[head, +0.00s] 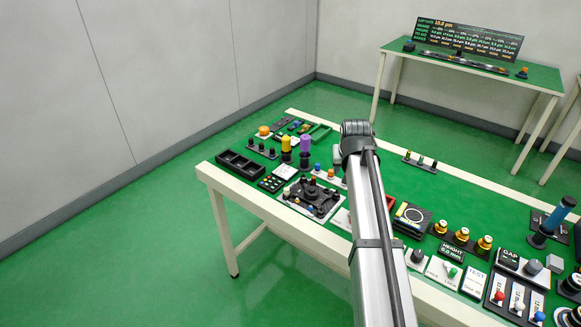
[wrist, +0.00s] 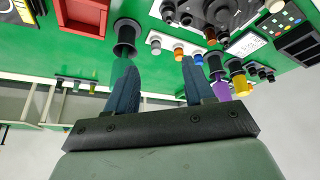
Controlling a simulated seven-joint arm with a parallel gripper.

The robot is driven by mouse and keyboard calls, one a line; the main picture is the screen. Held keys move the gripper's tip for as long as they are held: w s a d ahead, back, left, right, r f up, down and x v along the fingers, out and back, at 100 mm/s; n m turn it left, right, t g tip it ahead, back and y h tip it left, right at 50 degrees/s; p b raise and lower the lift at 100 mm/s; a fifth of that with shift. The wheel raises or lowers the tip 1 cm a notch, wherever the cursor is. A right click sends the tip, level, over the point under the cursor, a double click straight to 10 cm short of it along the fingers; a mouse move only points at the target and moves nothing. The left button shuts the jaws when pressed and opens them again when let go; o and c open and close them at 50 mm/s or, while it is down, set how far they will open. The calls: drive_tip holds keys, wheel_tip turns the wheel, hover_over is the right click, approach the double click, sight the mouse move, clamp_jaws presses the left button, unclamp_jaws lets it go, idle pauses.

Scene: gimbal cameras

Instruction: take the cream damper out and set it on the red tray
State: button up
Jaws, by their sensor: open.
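A small cream knob, likely the cream damper (head: 287,190), sits at the left corner of the black gimbal fixture (head: 322,202). It shows at the top edge of the wrist view (wrist: 275,5), partly cut off. The red tray (wrist: 85,14) is at the upper left of the wrist view; in the head view only a red sliver (head: 391,203) shows beside my arm. My gripper (wrist: 160,72) is open and empty, with dark blue fingers apart above the table. It is left of and below the fixture in the wrist view. In the head view my arm hides it.
A small row with grey (wrist: 155,46), orange and blue knobs stands near my fingers. A dark cylinder (wrist: 127,38) rises beside the left finger. Purple and yellow posts (head: 286,150) stand behind the fixture. A black bin (head: 241,163) and keypad (head: 272,183) are left of it.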

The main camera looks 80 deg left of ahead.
drive_tip(key=n+g, duration=0.1)
drive_tip(key=n, duration=0.1)
approach(287, 188)
drive_tip(key=shift+h, duration=0.4)
drive_tip(key=x, duration=0.8)
drive_tip(key=shift+a+f, duration=0.15)
drive_tip(key=shift+a, duration=0.2)
clamp_jaws()
drive_tip(key=c, duration=0.7)
unclamp_jaws()
clamp_jaws()
drive_tip(key=shift+r, duration=0.45)
